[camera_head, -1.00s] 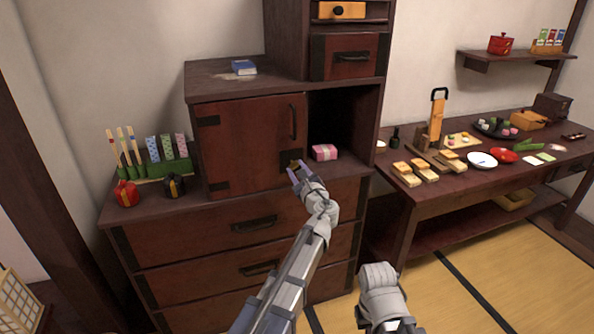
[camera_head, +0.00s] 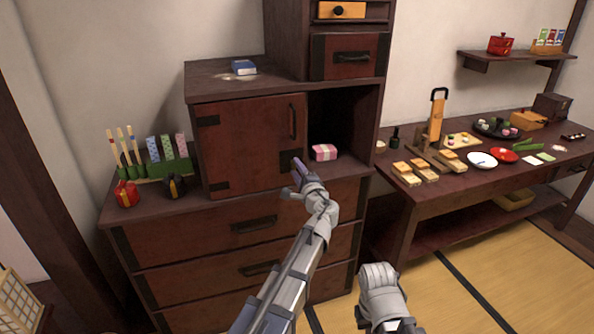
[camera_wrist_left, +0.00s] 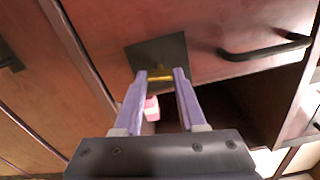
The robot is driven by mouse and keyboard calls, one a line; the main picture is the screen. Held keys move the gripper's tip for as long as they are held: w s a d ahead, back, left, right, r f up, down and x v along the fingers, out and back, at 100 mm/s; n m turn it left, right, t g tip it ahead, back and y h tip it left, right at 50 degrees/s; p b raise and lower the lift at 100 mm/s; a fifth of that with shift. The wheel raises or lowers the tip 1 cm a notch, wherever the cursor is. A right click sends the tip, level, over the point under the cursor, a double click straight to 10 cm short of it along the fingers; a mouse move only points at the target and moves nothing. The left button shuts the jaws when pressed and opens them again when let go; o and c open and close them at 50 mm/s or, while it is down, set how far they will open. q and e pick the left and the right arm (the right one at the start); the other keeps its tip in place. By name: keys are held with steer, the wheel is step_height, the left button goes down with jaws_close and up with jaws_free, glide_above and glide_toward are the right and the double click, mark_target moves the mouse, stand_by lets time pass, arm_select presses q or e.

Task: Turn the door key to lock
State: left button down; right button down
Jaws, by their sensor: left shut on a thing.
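The cabinet door (camera_head: 250,140) is closed, with a dark compartment open to its right. In the left wrist view, a dark lock plate (camera_wrist_left: 150,56) sits on the door (camera_wrist_left: 190,25), and the gold key (camera_wrist_left: 160,74) stands at its lower edge. My left gripper (camera_wrist_left: 160,76) is shut on the key, with a fingertip on each side of it. In the head view, my left gripper (camera_head: 297,166) is at the door's lower right corner and hides the key. My right forearm shows at the bottom, but its fingers are not seen.
A pink box (camera_head: 323,152) sits in the open compartment right of the door. A blue book (camera_head: 244,68) lies on the cabinet top. A black door handle (camera_head: 293,122) is above my left gripper. A side table (camera_head: 430,190) with dishes stands at the right.

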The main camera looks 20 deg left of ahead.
arm_select(q)
steer(key=shift+n, duration=0.9)
steer(key=shift+c, duration=2.4)
jaws_free()
steer(key=shift+s, duration=0.1)
steer(key=v, duration=0.7)
steer(key=shift+s+d, duration=0.2)
steer(key=shift+s, duration=0.05)
